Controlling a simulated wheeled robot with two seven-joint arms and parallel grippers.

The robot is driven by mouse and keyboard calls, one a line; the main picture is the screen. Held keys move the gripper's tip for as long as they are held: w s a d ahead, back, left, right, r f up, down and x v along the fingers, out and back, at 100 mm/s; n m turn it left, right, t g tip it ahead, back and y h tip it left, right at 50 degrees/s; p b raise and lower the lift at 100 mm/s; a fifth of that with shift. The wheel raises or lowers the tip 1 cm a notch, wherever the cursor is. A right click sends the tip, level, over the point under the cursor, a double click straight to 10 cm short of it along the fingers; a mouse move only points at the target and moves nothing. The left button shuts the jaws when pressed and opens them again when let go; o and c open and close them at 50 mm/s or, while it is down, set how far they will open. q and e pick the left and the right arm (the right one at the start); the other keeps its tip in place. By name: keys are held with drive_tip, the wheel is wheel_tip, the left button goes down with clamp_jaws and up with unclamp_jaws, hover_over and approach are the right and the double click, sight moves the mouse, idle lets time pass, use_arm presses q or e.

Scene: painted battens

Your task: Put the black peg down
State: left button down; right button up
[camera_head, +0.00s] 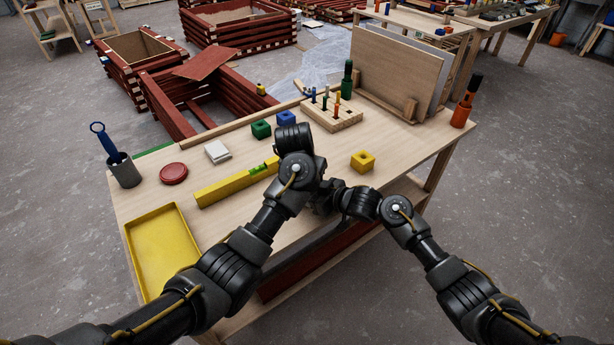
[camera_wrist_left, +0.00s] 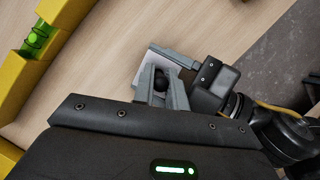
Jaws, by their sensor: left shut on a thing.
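My left gripper (camera_wrist_left: 162,88) is shut on the black peg (camera_wrist_left: 160,78), whose dark rounded end shows between the fingers in the left wrist view. The rest of the peg is hidden by the fingers. My right gripper (camera_wrist_left: 172,62) is close beside it, its fingers reaching across just beyond the left fingertips; whether it is open or touches the peg is unclear. In the head view both hands meet over the table's front edge, and my arms hide the peg. A wooden peg block (camera_head: 347,123) with several coloured pegs stands at the back of the table.
Green (camera_head: 261,129) and blue cubes (camera_head: 286,118) stand behind my left wrist. A yellow cube (camera_head: 362,161) sits right, with bare table around it.

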use_arm(q)
drive_tip(key=c, duration=1.7)
unclamp_jaws()
drive_tip(key=shift+f, duration=0.15)
drive_tip(key=shift+r, duration=0.3)
drive_tip(key=v, duration=0.7)
drive_tip(key=shift+s+r, duration=0.1)
use_arm(e)
drive_tip(key=o, duration=1.1)
drive_tip(key=shift+c, duration=0.2)
